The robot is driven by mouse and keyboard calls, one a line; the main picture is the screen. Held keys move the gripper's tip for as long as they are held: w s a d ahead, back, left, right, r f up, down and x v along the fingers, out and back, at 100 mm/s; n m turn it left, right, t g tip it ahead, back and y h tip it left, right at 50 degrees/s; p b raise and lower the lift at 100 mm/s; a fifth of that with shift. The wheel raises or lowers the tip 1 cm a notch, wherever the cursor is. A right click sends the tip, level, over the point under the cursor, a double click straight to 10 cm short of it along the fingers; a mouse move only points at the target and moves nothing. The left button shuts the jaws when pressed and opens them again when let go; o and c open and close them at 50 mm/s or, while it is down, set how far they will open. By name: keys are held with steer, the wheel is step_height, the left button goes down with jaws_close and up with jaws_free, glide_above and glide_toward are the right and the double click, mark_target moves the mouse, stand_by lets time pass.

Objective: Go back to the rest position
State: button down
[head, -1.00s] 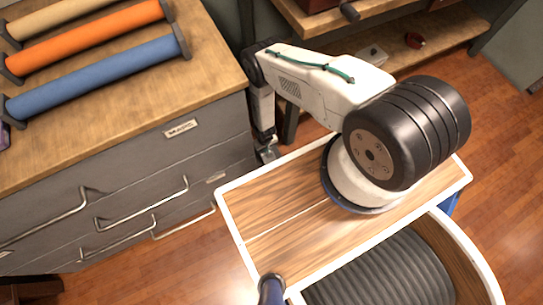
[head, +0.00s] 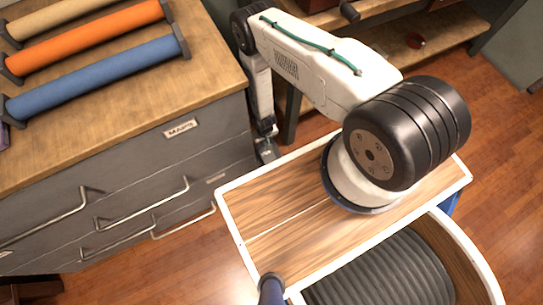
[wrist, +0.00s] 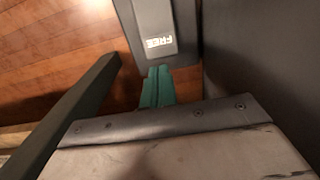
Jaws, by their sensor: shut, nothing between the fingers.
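My gripper (head: 267,150) hangs low beside the right end of the grey drawer cabinet (head: 120,165), at the end of my folded arm. It is small and partly in shadow in the head view. In the wrist view two green finger pads (wrist: 157,88) lie side by side, shut with nothing between them. No object is held.
The cabinet's wooden top carries blue (head: 95,78), orange and tan rolls. Metal drawer handles (head: 145,205) stick out from its front. A wooden bench (head: 375,50) stands behind my arm. Open wooden floor (head: 165,265) lies in front of the cabinet.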

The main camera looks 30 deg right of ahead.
steer(key=shift+r, duration=0.15)
steer(key=shift+s, duration=0.1)
stand_by(0.4)
steer(key=s+r+g, duration=0.1)
steer(key=s+g, duration=0.2)
steer(key=s, duration=0.4)
steer(key=w+d+r+g, duration=0.1)
steer(key=w+r, duration=0.2)
steer(key=r, duration=2.3)
steer(key=w+d+r+g, duration=0.1)
steer(key=w+r+g, duration=0.1)
steer(key=r, duration=2.4)
steer(key=s+r+t, duration=0.2)
steer(key=s+r, duration=0.4)
steer(key=r, duration=0.4)
steer(key=s+d+r+t, duration=0.1)
steer(key=s+r+t, duration=0.2)
steer(key=s+r, duration=0.4)
steer(key=s+r+t, duration=0.2)
steer(key=s+r, duration=0.4)
steer(key=r, duration=0.7)
steer(key=shift+s+d+r, duration=0.25)
steer(key=shift+s, duration=0.15)
